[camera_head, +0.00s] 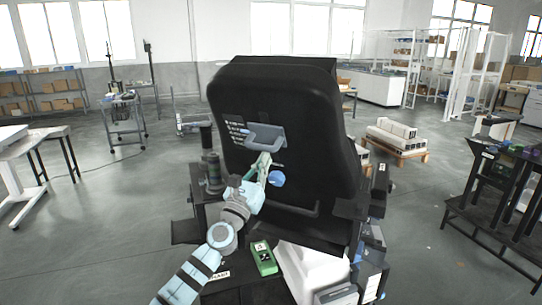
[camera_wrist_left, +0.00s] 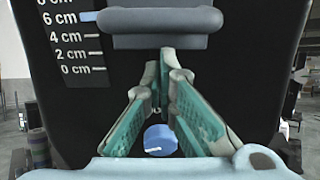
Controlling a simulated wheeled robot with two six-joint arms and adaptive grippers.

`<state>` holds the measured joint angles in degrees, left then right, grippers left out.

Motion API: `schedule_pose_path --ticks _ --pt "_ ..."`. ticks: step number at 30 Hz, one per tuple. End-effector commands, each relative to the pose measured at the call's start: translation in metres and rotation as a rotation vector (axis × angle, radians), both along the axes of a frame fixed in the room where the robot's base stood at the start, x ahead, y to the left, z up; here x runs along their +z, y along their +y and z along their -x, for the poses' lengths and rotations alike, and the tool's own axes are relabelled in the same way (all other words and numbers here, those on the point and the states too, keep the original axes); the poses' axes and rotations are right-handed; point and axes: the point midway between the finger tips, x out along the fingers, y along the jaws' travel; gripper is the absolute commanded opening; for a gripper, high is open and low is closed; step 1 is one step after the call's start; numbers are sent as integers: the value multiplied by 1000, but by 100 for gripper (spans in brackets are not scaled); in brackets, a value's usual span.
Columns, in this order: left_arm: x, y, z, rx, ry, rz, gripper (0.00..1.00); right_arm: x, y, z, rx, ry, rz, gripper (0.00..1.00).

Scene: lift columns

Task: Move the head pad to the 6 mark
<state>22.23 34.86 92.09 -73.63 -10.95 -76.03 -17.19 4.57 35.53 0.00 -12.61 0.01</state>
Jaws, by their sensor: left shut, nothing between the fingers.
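The grey-blue head pad (camera_head: 265,137) sits on the upper part of a black seat back (camera_head: 300,110). In the left wrist view the head pad (camera_wrist_left: 160,28) fills the top middle. A centimetre scale (camera_wrist_left: 68,40) runs down to its left, and a blue pointer tab (camera_wrist_left: 88,17) lies level with the 6 cm mark. My left gripper (camera_head: 264,158) is shut and empty, its tips just below the pad; it also shows in the left wrist view (camera_wrist_left: 163,70). I cannot tell whether they touch. A blue knob (camera_head: 277,179) is below the pad. My right gripper is not in view.
A green handheld device (camera_head: 264,257) lies on a dark surface below the seat back. A dark shelf rack (camera_head: 500,185) stands at the right and a white table (camera_head: 15,155) at the left.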

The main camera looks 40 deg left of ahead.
Motion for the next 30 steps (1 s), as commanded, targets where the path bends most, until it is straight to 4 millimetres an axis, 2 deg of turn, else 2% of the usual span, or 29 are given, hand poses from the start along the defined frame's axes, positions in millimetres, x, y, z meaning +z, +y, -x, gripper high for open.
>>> schedule_pose_path --ticks 21,30 --pt "-39 -13 72 -2 1 -2 0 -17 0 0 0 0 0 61" --pt "-39 -14 75 -1 0 0 0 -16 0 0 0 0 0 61"
